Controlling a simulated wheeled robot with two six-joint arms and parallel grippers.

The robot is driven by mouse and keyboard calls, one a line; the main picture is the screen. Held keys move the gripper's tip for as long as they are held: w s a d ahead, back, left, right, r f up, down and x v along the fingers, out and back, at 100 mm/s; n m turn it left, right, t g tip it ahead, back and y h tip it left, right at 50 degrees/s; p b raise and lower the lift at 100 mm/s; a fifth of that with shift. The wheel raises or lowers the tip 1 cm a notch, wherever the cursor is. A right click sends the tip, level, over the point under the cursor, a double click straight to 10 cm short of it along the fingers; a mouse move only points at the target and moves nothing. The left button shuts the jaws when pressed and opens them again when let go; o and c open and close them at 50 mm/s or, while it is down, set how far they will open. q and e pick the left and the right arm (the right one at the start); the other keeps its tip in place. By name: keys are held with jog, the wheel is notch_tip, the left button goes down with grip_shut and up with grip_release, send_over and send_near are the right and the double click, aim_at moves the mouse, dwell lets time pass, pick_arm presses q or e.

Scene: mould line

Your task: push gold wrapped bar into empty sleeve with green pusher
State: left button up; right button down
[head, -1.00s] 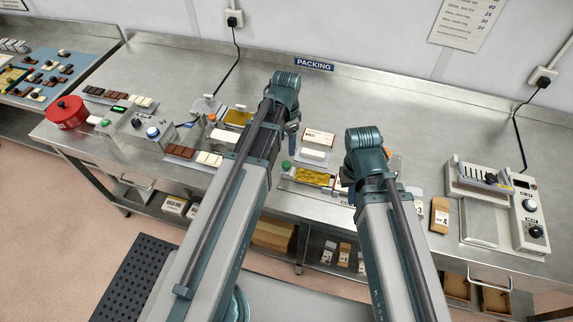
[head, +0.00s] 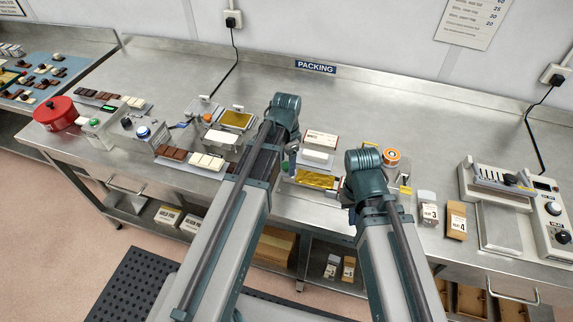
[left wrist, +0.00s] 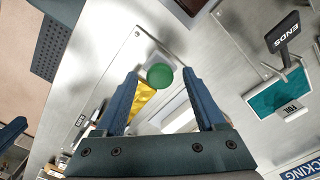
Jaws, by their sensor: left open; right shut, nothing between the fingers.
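The gold wrapped bar (head: 312,179) lies near the bench's front edge, between my two arms. The green pusher's round knob (head: 285,167) is at its left end. In the left wrist view the green knob (left wrist: 160,76) shows between the fingertips of my left gripper (left wrist: 159,84). That gripper is open, with a finger on each side of the knob; contact cannot be told. Part of the gold bar (left wrist: 143,98) shows beside a finger. My right gripper (head: 349,198) is shut and empty, mostly hidden by its arm, right of the bar. I cannot make out the sleeve clearly.
A white block and box (head: 318,152) stand behind the bar. An orange roll (head: 391,157) is behind my right arm. Numbered packets (head: 456,219) and a sealing machine (head: 505,205) are at the right. Chocolate trays (head: 190,156) are at the left.

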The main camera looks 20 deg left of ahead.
pick_arm(q)
grip_shut()
dwell(1.4)
